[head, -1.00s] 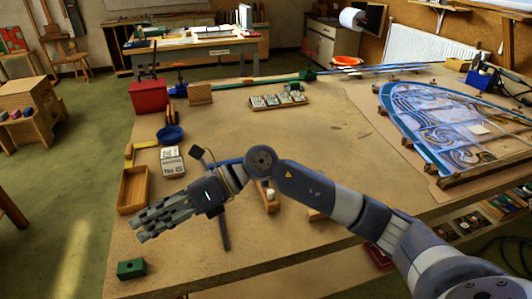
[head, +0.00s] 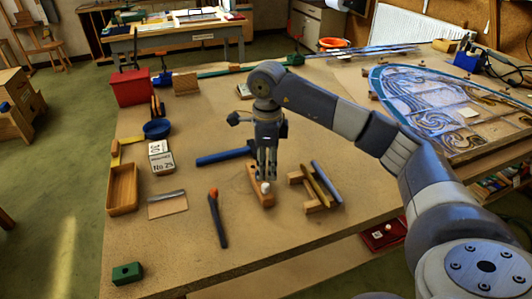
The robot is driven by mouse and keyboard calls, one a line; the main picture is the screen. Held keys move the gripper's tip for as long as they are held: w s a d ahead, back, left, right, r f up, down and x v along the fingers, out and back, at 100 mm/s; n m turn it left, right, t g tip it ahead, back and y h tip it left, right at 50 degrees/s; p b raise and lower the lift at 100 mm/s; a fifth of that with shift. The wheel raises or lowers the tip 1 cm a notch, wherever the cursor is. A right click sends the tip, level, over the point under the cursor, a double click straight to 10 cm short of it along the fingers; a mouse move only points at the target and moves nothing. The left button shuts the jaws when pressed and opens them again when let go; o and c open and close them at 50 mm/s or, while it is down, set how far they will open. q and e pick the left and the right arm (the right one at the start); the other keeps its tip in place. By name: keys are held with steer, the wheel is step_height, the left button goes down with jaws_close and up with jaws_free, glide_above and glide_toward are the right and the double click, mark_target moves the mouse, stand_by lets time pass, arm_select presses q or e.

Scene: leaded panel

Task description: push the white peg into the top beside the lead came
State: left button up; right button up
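A small white peg (head: 265,188) shows at a small wooden block (head: 256,178) in the middle of the bench. My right gripper (head: 266,177) points straight down over the block, its fingertips right at or just above the peg. I cannot tell whether the fingers touch it or how far apart they are. The leaded panel (head: 432,105), with dark lead lines and a blue border, lies at the right of the bench, well away from my gripper. I cannot single out the came beside which the peg belongs. My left gripper is out of view.
A wooden rest (head: 309,201) holding strips stands just right of the block. A blue bar (head: 222,157) and a dark tool (head: 218,218) lie to its left. A wooden tray (head: 122,189) and green block (head: 127,272) sit near the left edge. The front middle of the bench is clear.

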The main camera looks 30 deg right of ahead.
mark_target(267, 185)
step_height(267, 185, down, 7)
steer(key=shift+p, duration=0.75)
jaws_close()
